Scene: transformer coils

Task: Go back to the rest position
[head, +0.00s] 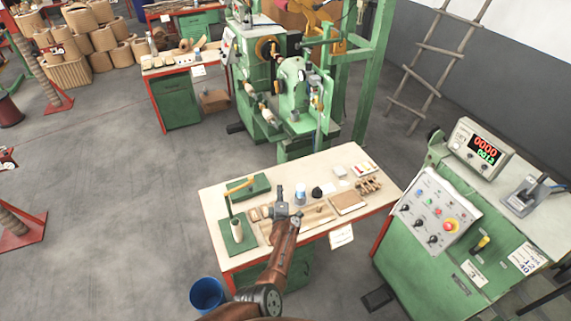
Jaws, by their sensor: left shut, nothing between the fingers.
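My left gripper (281,196) is over the front workbench (330,163), among the small items on its top. My brown left arm comes up from the bottom of the head view to it. The gripper is shut and its fingers look empty. It hides part of the bench top behind it. My right gripper is not in the head view.
A green stand with a white spool (237,230), a white-and-blue container (300,194) and a brown board (347,202) are on the bench. A blue bucket (207,294) stands at its front left. A green control console (440,227) is at right. The left floor is mostly clear.

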